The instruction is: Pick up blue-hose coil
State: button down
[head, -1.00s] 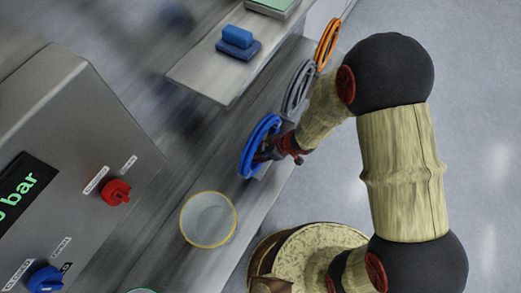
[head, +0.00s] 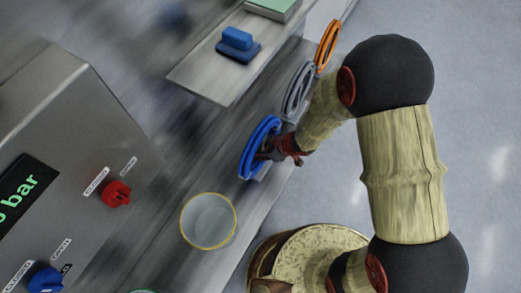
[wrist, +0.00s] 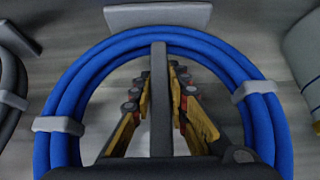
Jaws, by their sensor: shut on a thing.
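The blue-hose coil (head: 248,150) stands on edge on the grey bench, in the middle of the head view. In the wrist view the coil (wrist: 160,38) arches around my fingers, with grey clips on its left and right sides. My gripper (head: 266,152) reaches it from the right. In the wrist view my gripper (wrist: 160,72) is shut, its two fingers on either side of a grey upright bar (wrist: 159,105) inside the ring. The fingertips are partly hidden, as is the coil's lower part.
A grey coil (head: 297,88) and an orange coil (head: 327,46) stand further along the bench edge. A white cup with a yellow rim (head: 208,221) stands nearer. A blue block (head: 238,42) sits on a raised shelf. A control panel (head: 75,130) is at left.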

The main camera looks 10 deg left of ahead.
aim_at(263, 147)
jog(key=shift+r, duration=0.1)
dwell(0.6)
jog(key=shift+w+r+p, duration=0.1)
jog(key=shift+r+p, duration=0.3)
jog(key=shift+r, duration=0.05)
notch_tip(263, 147, up, 2)
jog(key=shift+r+p, duration=0.15)
jog(key=shift+p, duration=0.75)
jog(key=s+d+r+p, duration=0.5)
jog(key=s+r, duration=0.4)
jog(key=s, duration=0.3)
jog(key=shift+s+d+r, duration=0.3)
jog(key=shift+d+r, duration=0.05)
jog(key=shift+d, duration=0.3)
